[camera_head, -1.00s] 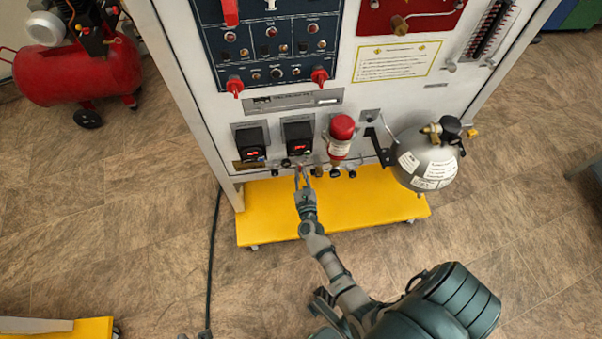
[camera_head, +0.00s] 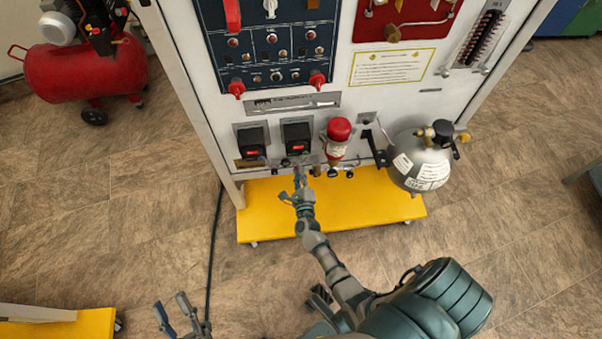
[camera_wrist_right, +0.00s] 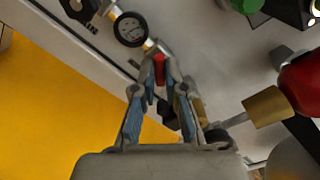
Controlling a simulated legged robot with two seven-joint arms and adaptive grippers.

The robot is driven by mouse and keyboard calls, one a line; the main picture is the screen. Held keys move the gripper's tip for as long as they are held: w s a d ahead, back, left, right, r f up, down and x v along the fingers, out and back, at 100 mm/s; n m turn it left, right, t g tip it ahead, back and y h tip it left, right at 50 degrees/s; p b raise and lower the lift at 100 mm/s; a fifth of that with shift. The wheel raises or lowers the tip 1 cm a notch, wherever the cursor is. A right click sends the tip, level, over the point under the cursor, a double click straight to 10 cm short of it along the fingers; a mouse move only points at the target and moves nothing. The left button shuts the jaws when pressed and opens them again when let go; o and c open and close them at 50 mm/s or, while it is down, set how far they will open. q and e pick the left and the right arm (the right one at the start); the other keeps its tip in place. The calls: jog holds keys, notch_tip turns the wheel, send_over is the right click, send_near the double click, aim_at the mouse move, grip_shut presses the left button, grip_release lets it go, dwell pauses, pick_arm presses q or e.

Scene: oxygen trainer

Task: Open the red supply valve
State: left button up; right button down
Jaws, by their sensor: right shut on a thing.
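The red supply valve (camera_wrist_right: 159,69) shows in the right wrist view as a small red handle between my right fingertips. It sits on the pipework below a round gauge (camera_wrist_right: 130,29). My right gripper (camera_wrist_right: 160,80) is shut on it; the fingers hide part of the handle. In the head view, my right gripper (camera_head: 299,174) is at the lower edge of the white trainer panel (camera_head: 220,120), and the valve is too small and covered to make out clearly. My left gripper (camera_head: 174,303) is open and empty above the floor at the lower left.
A red cylinder (camera_head: 336,138) and a grey tank (camera_head: 420,163) are on the panel's right side. Two black displays (camera_head: 298,138) are above the right gripper. A yellow base (camera_head: 370,208) juts out below. A red compressor (camera_head: 80,70) stands at the left.

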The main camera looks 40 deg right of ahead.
pick_arm(q)
jog(key=f+g, duration=0.1)
jog(key=w+f+g+p, duration=0.1)
jog(key=f, duration=0.1)
jog(key=w+f+g+p, duration=0.1)
jog(key=g, duration=0.1)
jog(key=shift+w+d+f+m+y, duration=0.1)
jog(key=shift+d+f+m+y, duration=0.05)
jog(key=shift+m+y, duration=0.15)
pick_arm(e)
jog(key=n, duration=0.8)
jog(key=shift+w+a, duration=0.25)
jog(key=shift+a, duration=0.1)
pick_arm(q)
jog(key=shift+f, duration=0.15)
pick_arm(e)
jog(key=shift+f, duration=0.1)
jog(key=c, duration=1.5)
grip_release()
jog(key=shift+o, duration=1.4)
jog(key=shift+f, duration=0.1)
pick_arm(q)
jog(key=shift+w, duration=0.2)
jog(key=shift+a, duration=0.2)
pick_arm(e)
jog(key=shift+s, duration=0.1)
